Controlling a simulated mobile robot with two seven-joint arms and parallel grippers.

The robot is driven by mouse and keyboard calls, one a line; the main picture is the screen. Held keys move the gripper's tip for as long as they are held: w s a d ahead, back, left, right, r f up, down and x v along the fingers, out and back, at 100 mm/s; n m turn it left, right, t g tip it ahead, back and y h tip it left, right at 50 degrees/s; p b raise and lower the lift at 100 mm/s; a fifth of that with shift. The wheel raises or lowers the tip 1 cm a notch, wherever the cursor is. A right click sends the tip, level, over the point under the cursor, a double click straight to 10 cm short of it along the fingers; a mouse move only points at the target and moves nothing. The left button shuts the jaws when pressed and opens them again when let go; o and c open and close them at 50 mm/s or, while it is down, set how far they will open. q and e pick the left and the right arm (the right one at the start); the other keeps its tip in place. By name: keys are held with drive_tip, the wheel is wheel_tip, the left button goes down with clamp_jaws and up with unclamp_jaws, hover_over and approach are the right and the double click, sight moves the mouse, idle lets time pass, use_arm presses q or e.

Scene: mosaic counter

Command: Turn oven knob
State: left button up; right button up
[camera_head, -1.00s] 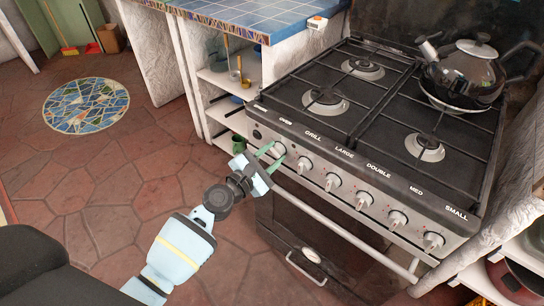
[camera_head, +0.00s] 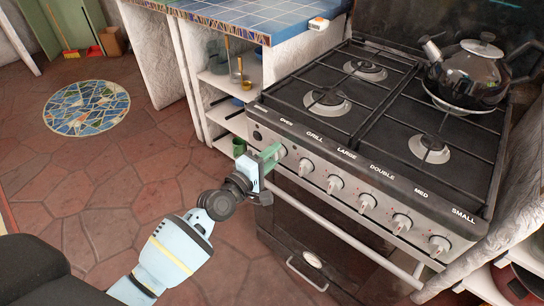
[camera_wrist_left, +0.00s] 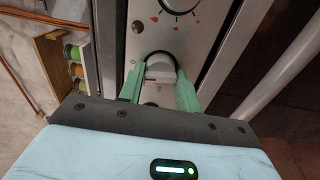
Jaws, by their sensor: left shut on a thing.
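The oven knob (camera_head: 280,151) is the leftmost of the row on the stove's front panel, below the "OVEN" label. My left gripper (camera_head: 269,153) is at this knob, its green fingers reaching to the panel. In the left wrist view the pale knob (camera_wrist_left: 160,70) sits between the two green fingers of my left gripper (camera_wrist_left: 160,88), one on each side, and they are shut on it. The fingers partly cover the knob in the head view. My right gripper is not in view.
The stove (camera_head: 365,130) has several more knobs to the right and an oven handle bar (camera_head: 340,231) below them. A kettle (camera_head: 468,75) stands on the back right burner. White shelves (camera_head: 232,90) are left of the stove.

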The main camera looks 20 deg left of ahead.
use_arm(q)
drive_tip(key=shift+m, duration=0.8)
drive_tip(key=o, duration=1)
drive_tip(key=shift+c, duration=0.2)
drive_tip(key=v, duration=0.8)
drive_tip(key=shift+p, duration=0.35)
